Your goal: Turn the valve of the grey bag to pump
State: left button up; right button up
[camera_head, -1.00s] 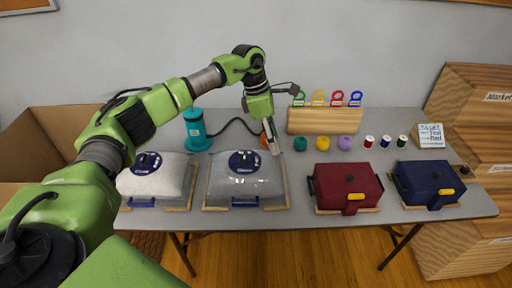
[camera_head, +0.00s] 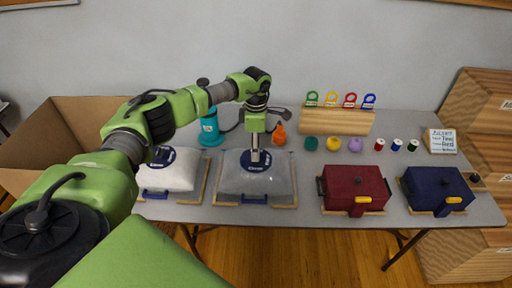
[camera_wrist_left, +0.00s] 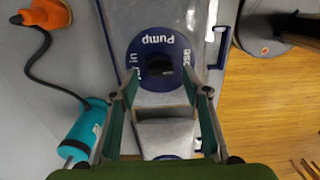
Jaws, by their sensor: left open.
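The grey bag (camera_head: 232,184) lies on a wooden-edged board on the table. Its round blue valve dial (camera_head: 247,161) is on top. In the left wrist view the dial (camera_wrist_left: 141,50) shows the word "Pump" and part of another word; its dark centre is between my fingers' far ends. My left gripper (camera_head: 255,158) points down over the dial and partly hides it. In the left wrist view the left gripper (camera_wrist_left: 160,92) is open with nothing between its fingers. I cannot tell whether it touches the dial. My right gripper is not in view.
A white bag (camera_head: 170,178) lies left of the grey one. A teal pump (camera_head: 209,130) and orange nozzle (camera_head: 279,135) stand behind. Red (camera_head: 354,186) and navy (camera_head: 435,188) cases lie to the right. A wooden rack (camera_head: 334,121) with colored tags is at the back.

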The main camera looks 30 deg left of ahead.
pick_arm(q)
jog(key=shift+f, duration=0.8)
jog(key=c, duration=1.1)
